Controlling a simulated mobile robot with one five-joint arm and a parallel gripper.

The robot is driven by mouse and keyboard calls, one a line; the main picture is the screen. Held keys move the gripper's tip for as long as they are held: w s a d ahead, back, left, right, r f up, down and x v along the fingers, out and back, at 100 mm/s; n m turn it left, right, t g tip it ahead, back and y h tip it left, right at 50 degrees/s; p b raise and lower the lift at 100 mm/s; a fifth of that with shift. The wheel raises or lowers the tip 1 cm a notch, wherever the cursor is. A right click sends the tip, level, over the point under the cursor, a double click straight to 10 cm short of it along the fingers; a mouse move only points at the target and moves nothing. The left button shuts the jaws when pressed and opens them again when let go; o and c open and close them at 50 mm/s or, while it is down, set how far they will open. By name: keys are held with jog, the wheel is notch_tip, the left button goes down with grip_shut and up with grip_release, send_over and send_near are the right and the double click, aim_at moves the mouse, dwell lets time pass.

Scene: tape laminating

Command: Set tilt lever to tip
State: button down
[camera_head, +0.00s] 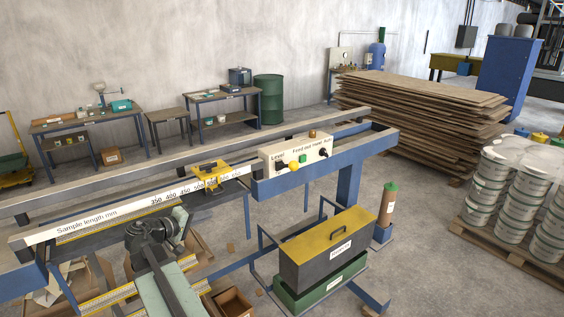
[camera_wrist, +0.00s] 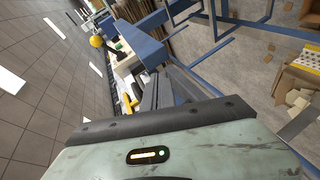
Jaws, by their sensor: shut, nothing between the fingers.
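The white control box (camera_head: 296,155) stands on the blue frame of the machine. Its face carries a "Level" label, a yellow ball knob (camera_head: 293,166) low on the left with a black knob beside it, and a green button. I take the yellow ball to be the lever's end, but the lever's exact setting is too small to read. My gripper (camera_wrist: 163,78) is shut and empty. In the head view my arm is at lower left, well left of the box.
A yellow stop (camera_head: 211,175) sits on the length scale rail (camera_head: 90,222), between my arm and the box. Blue beams run beside it. A yellow-topped bin (camera_head: 325,245) stands below. Cardboard boxes (camera_head: 233,302) lie under the frame.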

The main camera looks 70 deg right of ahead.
jog(key=s+d+r+g+h, duration=0.2)
jog(key=s+d+r+h, duration=0.1)
jog(key=s+d+r, duration=0.3)
notch_tip(320, 180, up, 3)
jog(key=shift+s+d+m+g+h, duration=0.2)
jog(key=shift+d+m+g+h, duration=0.1)
jog(key=shift+d, duration=0.85)
jog(key=p, duration=0.2)
send_near(281, 165)
jog(key=d+r, duration=0.2)
jog(key=s+d+r, duration=0.1)
jog(key=r, duration=0.2)
jog(key=shift+s+d, duration=0.25)
jog(key=shift+d, duration=0.15)
jog(key=s, duration=0.2)
jog(key=s+f+b, duration=0.1)
jog(key=s, duration=0.1)
jog(key=shift+a, duration=0.1)
